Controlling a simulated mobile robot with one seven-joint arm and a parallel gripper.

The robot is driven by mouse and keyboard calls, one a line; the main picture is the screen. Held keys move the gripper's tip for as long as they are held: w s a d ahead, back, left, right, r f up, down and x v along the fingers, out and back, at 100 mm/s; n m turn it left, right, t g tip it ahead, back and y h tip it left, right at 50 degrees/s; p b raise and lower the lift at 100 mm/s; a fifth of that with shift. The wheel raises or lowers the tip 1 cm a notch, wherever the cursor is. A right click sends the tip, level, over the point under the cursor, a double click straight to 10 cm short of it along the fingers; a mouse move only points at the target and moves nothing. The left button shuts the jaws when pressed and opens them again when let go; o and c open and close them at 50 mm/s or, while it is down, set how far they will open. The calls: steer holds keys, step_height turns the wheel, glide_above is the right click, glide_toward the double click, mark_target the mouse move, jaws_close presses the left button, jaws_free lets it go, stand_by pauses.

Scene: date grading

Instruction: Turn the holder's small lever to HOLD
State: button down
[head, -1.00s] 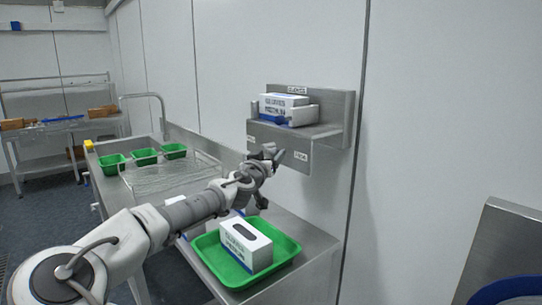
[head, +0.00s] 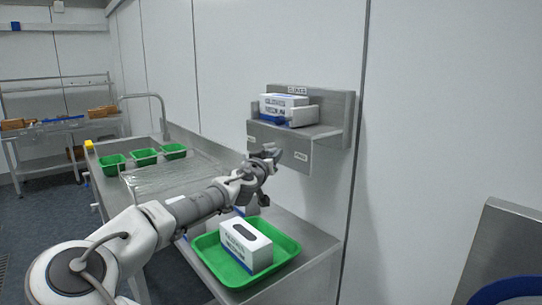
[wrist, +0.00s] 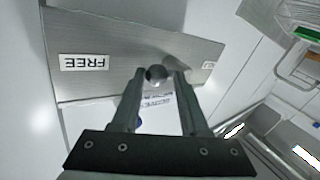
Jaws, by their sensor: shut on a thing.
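The holder (head: 335,138) is a steel wall shelf with a labelled front plate. It also shows in the wrist view (wrist: 125,40). The small lever shows as a round metal knob (wrist: 156,74) below the plate's middle in the wrist view, between two labels. The FREE label (wrist: 85,62) appears upside down on the left there. My gripper (head: 270,156) is at the plate's front. In the wrist view my gripper (wrist: 160,77) is shut on the knob, one finger on each side. The lever's pivot is hidden.
White boxes (head: 285,101) stand on the holder's shelf. Below, a green tray (head: 287,252) on the steel counter holds a white glove box (head: 246,247). Several small green trays (head: 113,165) and a wire rack stand farther left. The wall right of the holder is clear.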

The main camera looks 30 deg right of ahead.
steer(key=shift+r, duration=0.15)
steer(key=w+r+n+g+y+p, duration=0.1)
steer(key=n+g+p, duration=0.5)
steer(key=p, duration=0.9)
steer(key=w+r+n+g+p, duration=0.3)
steer(key=w+n+g+p, duration=0.2)
steer(key=p, duration=1)
steer(key=shift+w+a+r+n+g+y, duration=0.35)
steer(key=shift+w+n+g+y, duration=0.05)
steer(key=shift+n+g, duration=0.55)
steer(key=shift+f+n+p, duration=0.15)
steer(key=shift+n+p, duration=0.1)
steer(key=shift+p, duration=0.05)
steer(key=shift+c, duration=2.3)
jaws_free()
steer(key=shift+w, duration=0.1)
steer(key=shift+w+a+r, duration=0.1)
steer(key=shift+a+r, duration=0.05)
steer(key=shift+r, duration=0.05)
